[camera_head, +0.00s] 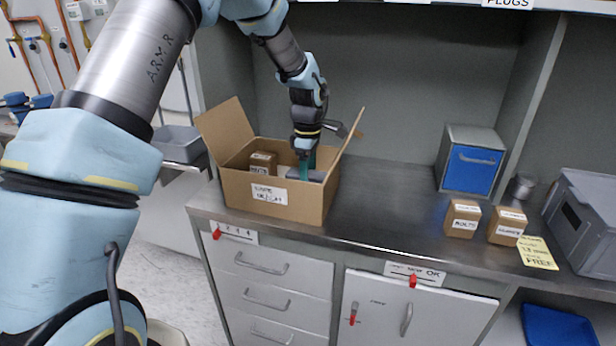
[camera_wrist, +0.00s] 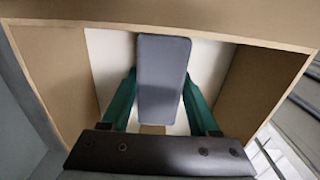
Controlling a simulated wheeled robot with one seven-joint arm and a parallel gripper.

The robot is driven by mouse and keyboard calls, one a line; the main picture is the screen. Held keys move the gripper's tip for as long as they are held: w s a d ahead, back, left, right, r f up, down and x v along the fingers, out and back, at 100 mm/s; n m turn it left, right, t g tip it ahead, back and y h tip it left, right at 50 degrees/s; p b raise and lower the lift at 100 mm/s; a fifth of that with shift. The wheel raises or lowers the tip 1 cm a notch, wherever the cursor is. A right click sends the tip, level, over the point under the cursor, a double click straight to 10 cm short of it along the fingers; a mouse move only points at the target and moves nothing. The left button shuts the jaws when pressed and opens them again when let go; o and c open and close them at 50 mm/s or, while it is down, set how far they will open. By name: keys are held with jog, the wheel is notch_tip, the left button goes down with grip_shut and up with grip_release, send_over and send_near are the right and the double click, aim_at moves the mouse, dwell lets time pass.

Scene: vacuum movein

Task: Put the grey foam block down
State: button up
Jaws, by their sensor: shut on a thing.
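The grey foam block (camera_wrist: 163,75) is between the two green fingers of my gripper (camera_wrist: 160,97) in the wrist view. My gripper (camera_head: 307,165) is shut on it and points down into the open cardboard box (camera_head: 255,208). In the head view the block (camera_head: 318,176) shows just inside the box's right part, partly hidden by the fingers and front wall. A white surface (camera_wrist: 108,60) lies beneath it in the wrist view. I cannot tell whether the block touches that surface.
A small brown carton (camera_head: 263,161) is inside the box at the left. The box flaps stand open. The steel worktop (camera_head: 385,200) is clear to the right. Farther right are a blue-fronted cabinet (camera_head: 473,170), two small cartons (camera_head: 462,218) and a grey crate (camera_head: 590,215).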

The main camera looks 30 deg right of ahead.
jog(key=shift+f, duration=0.1)
jog(key=o, duration=1.3)
notch_tip(320, 180, up, 12)
jog(key=b, duration=0.2)
jog(key=a+f+m, duration=0.2)
jog(key=a+m, duration=0.2)
jog(key=a, duration=1.5)
jog(key=s+a+f+m, duration=0.1)
jog(key=s+a+m, duration=0.1)
jog(key=a, duration=0.4)
jog(key=s+a+f+m+t, duration=0.1)
jog(key=s+a+f+m, duration=0.1)
jog(key=s+a, duration=0.2)
jog(key=s+a+f+m, duration=0.1)
jog(key=s+a, duration=0.3)
jog(key=a, duration=0.4)
jog(key=shift+a+f+m+t, duration=0.15)
jog(key=shift+f+m+t, duration=0.15)
jog(key=shift+m, duration=0.5)
